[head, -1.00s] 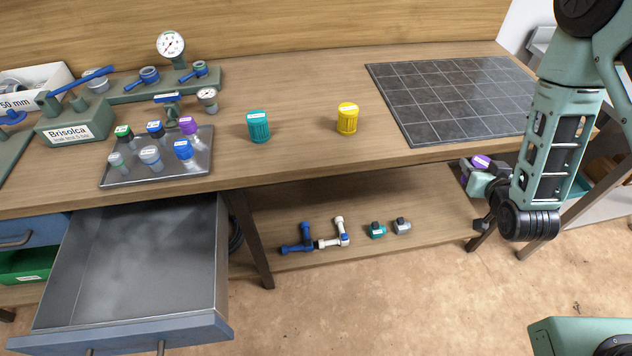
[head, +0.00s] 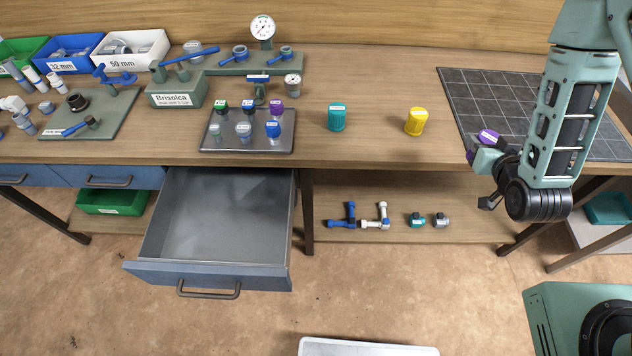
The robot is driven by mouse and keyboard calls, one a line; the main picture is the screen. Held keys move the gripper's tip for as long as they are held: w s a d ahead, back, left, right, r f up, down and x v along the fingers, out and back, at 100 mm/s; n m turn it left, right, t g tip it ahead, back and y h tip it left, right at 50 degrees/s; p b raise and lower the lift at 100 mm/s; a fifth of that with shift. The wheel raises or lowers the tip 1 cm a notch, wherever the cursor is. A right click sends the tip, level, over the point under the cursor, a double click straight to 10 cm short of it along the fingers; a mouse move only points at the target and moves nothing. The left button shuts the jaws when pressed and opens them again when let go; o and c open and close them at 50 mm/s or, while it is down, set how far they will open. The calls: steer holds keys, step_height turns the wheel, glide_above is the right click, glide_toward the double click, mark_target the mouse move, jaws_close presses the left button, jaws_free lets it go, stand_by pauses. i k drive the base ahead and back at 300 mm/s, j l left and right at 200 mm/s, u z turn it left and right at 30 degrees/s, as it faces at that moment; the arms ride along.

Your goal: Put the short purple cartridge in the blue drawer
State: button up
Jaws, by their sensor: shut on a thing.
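The short purple cartridge (head: 488,136) is at the end of my arm at the right, just in front of the bench edge, with a pale label on its top. My gripper (head: 476,154) is shut on it; its fingers are small and partly hidden here. The blue drawer (head: 206,276) is pulled open under the bench at the left and looks empty inside. My gripper is well to the right of the drawer and higher than it.
A teal cartridge (head: 337,117) and a yellow one (head: 415,122) stand on the bench. A metal tray (head: 283,147) holds several small parts, one purple-topped. Pipe fittings (head: 350,222) lie on the lower shelf. A pale flat surface (head: 366,347) shows at the bottom. The floor before the drawer is clear.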

mark_target(191, 236)
steer(key=j+u, duration=0.25)
steer(key=u, duration=0.2)
steer(key=j+u, duration=0.2)
steer(key=u, duration=0.25)
steer(key=j+u, duration=0.25)
steer(key=u, duration=0.2)
steer(key=i+l, duration=0.05)
